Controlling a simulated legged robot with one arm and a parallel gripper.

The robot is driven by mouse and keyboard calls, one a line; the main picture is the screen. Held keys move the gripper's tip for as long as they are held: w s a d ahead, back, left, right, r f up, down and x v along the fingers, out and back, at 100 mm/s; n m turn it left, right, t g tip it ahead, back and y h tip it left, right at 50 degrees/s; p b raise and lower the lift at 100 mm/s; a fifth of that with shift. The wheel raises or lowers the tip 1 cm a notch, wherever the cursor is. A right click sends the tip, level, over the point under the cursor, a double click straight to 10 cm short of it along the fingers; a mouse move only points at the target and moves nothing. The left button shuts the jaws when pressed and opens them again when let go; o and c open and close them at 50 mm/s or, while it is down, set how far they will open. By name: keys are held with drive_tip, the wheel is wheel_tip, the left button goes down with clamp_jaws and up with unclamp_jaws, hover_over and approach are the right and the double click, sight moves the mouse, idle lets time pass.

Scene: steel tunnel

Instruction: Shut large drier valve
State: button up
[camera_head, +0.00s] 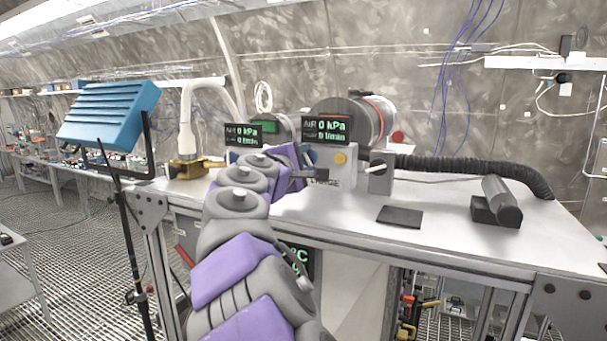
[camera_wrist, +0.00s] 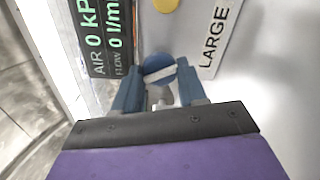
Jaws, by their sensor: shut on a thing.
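The large drier (camera_head: 345,118) is a grey cylinder with an orange ring, standing behind a white panel on the bench. Its valve is a round blue knob with a pale bar across it (camera_wrist: 158,69), beside the "LARGE" label (camera_wrist: 214,40) in the wrist view. My gripper (camera_wrist: 158,88) has its two blue fingers on either side of the knob and is shut on it. In the head view my arm reaches to the panel's left side and hides much of the valve. The display (camera_head: 326,128) above the panel reads 0 kPa and 0 l/min.
A second display (camera_head: 243,133) and smaller drier sit to the left. A grey box with a lever (camera_head: 380,175) stands right of the panel. A black hose (camera_head: 480,168) runs along the bench's back. A flat dark plate (camera_head: 400,216) and a dark cylindrical device (camera_head: 497,203) lie right.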

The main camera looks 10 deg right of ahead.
drive_tip(key=m+b, duration=0.2)
drive_tip(key=f+m+b, duration=0.1)
drive_tip(key=m+b, duration=0.1)
drive_tip(key=m, duration=0.1)
drive_tip(key=shift+d, duration=0.1)
drive_tip(key=shift+m+b, duration=0.4)
drive_tip(key=shift+b, duration=0.05)
drive_tip(key=shift+r, duration=0.1)
drive_tip(key=o, duration=0.7)
drive_tip(key=shift+s, duration=0.1)
drive_tip(key=o, duration=0.4)
drive_tip(key=shift+a+r, duration=0.1)
drive_tip(key=shift+a, duration=0.1)
drive_tip(key=shift+c, duration=0.2)
drive_tip(key=shift+s+r, duration=0.1)
drive_tip(key=shift+r, duration=0.1)
drive_tip(key=b+v, duration=0.1)
drive_tip(key=v, duration=1.6)
drive_tip(key=shift+a, duration=0.2)
